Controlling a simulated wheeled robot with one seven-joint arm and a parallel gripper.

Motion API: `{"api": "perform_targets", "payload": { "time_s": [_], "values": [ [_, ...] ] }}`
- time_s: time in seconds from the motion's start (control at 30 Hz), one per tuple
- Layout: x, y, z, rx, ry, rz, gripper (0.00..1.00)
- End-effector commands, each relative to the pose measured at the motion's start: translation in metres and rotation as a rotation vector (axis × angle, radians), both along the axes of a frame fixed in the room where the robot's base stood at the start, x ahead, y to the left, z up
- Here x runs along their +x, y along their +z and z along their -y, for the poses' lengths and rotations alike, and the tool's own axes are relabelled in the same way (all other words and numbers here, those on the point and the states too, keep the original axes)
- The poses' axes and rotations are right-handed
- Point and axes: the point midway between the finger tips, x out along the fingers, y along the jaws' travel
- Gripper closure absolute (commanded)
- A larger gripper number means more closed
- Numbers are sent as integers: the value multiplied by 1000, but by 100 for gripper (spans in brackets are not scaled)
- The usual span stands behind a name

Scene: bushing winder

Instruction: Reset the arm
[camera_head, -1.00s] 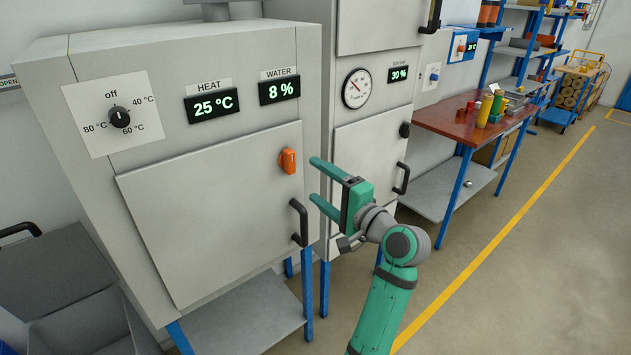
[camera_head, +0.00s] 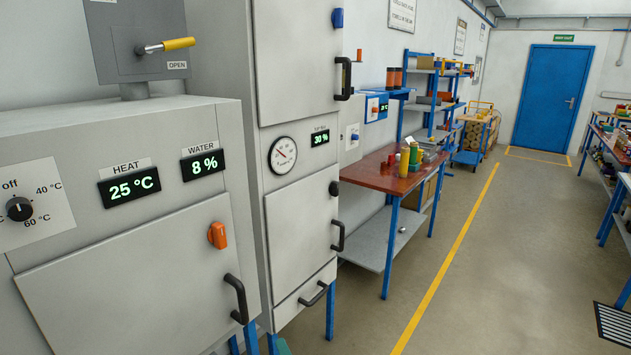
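My gripper is not in view now. Only a small teal piece, which looks like part of my arm, shows at the bottom edge, below the cabinets. The grey oven cabinet (camera_head: 130,285) stands at the left with its door closed. Its orange latch (camera_head: 217,235) and black handle (camera_head: 237,298) are clear of any gripper. Its dial (camera_head: 19,209) is at the left edge, and its displays read 25 °C (camera_head: 129,191) and 8 % (camera_head: 202,165).
A tall grey cabinet (camera_head: 300,215) with closed doors and a gauge (camera_head: 283,155) stands beside the oven. Past it is a red-topped table (camera_head: 375,176) with bottles and cups. Open floor (camera_head: 510,260) lies to the right, up to a blue door (camera_head: 548,98).

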Motion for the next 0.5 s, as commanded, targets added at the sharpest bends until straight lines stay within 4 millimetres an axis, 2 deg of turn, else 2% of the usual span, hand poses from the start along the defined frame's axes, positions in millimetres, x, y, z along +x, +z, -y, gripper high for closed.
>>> {"api": "perform_targets", "payload": {
  "time_s": [0.03, 0.2, 0.33, 0.5],
  "values": [
    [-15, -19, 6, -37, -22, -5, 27],
    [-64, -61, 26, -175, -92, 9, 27],
    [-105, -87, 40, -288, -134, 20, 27],
    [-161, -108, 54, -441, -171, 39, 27]
  ]
}}
